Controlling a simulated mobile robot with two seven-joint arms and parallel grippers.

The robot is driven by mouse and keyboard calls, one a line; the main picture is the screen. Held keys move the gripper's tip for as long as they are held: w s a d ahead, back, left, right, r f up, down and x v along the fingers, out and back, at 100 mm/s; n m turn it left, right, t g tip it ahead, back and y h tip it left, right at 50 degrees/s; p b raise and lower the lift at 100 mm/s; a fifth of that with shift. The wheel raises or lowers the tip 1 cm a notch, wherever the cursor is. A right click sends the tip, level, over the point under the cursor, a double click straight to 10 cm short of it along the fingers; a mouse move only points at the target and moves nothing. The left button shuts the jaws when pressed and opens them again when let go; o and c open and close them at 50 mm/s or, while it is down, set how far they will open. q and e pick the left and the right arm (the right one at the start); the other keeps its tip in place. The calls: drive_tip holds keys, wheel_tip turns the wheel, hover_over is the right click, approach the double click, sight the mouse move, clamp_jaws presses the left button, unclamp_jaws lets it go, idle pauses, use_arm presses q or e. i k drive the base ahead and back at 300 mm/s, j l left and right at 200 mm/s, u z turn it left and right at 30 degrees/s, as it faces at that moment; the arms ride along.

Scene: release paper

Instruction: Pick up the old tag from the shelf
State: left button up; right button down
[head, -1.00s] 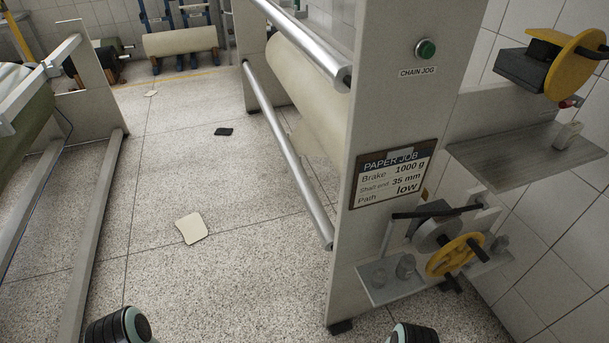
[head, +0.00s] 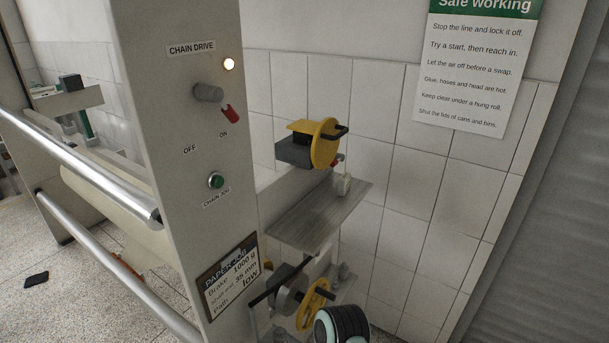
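The grey shelf (head: 312,215) juts from the right side of the machine's end panel, by the tiled wall. A small pale block (head: 344,186) stands near its right end. I cannot make out a flat tag lying on the shelf, nor tell whether the pale block or the red piece is one. Neither gripper is in view. A dark, rounded part of one of my arms shows at the bottom edge, below the shelf.
A yellow wheel with a dark block (head: 322,142) is above the shelf. Below are a crank and a second yellow wheel (head: 313,304). The end panel (head: 180,130) carries a chain drive switch and a lit lamp (head: 229,64). A sign (head: 465,75) hangs on the wall.

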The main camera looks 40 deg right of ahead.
sight(344, 181)
drive_tip(key=z, duration=1.65)
drive_tip(key=u, duration=0.65)
drive_tip(key=l+u, duration=0.25)
drive_tip(key=u, duration=0.2)
drive_tip(key=i+l+u, duration=0.1)
drive_tip(key=l+u, duration=0.15)
drive_tip(key=u, duration=0.15)
drive_tip(key=l+u, duration=0.25)
drive_tip(key=u, duration=0.2)
drive_tip(key=l+u, duration=0.2)
drive_tip(key=l, duration=0.15)
drive_tip(key=k+l+u, duration=0.2)
drive_tip(key=l, duration=0.15)
drive_tip(key=l+u, duration=0.2)
drive_tip(key=l, duration=0.15)
drive_tip(key=k+l, duration=0.15)
drive_tip(key=l, duration=0.2)
drive_tip(key=k+l+u, duration=0.1)
drive_tip(key=l, duration=0.25)
drive_tip(key=k+l, duration=0.2)
drive_tip(key=l, duration=0.15)
